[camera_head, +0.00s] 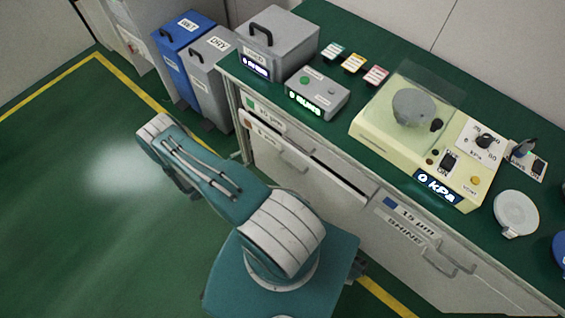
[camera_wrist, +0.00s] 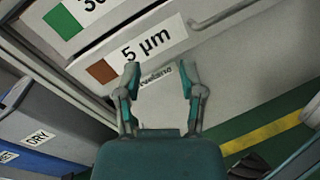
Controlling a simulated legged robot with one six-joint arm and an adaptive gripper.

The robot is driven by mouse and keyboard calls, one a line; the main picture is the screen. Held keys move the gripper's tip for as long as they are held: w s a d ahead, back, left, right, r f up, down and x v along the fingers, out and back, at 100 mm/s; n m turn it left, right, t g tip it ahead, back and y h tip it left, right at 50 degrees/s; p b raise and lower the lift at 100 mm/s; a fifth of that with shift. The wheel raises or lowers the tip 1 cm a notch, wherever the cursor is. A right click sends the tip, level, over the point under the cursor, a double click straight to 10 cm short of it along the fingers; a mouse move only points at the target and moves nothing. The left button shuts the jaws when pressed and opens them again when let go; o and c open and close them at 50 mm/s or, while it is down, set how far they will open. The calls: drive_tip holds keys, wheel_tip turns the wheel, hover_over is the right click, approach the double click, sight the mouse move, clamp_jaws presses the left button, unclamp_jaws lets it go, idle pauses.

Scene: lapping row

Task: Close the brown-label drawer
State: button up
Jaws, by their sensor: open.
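The brown-label drawer (camera_head: 320,188) is in the cabinet front, below the green-label drawer. A dark gap along its top edge shows it standing partly out. In the wrist view its front carries a brown square and a "5 µm" label (camera_wrist: 148,44), and its bar handle (camera_wrist: 228,14) runs off at the upper right. My gripper (camera_wrist: 159,78) is open and empty, its two fingers pointing at the drawer front just below the label. I cannot tell whether the fingertips touch it. In the head view my arm hides the gripper.
The green-label drawer (camera_wrist: 72,18) is just above. Blue WET (camera_head: 180,62) and grey DRY (camera_head: 212,80) bins stand left of the cabinet. The green bench top holds a cream lapping machine (camera_head: 375,128). Open floor lies left.

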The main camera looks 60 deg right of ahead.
sight(289, 164)
drive_tip(key=s+d+f+m+g+y, duration=0.1)
drive_tip(key=s+d+m+g+y, duration=0.1)
drive_tip(key=s+m, duration=0.3)
drive_tip(key=s+d+f+m+g+y, duration=0.1)
drive_tip(key=s+d+m+g+y, duration=0.1)
drive_tip(key=s+m, duration=0.3)
drive_tip(key=s+d+f+m+g+y, duration=0.2)
drive_tip(key=s+d+m+y, duration=0.1)
drive_tip(key=m, duration=0.5)
drive_tip(key=shift+s+d+y, duration=0.15)
drive_tip(key=shift+s+d, duration=0.15)
drive_tip(key=shift+s, duration=0.4)
drive_tip(key=shift+s+d+y, duration=0.15)
drive_tip(key=shift+s+d, duration=0.1)
drive_tip(key=shift+s, duration=0.45)
drive_tip(key=shift+c, duration=0.3)
clamp_jaws()
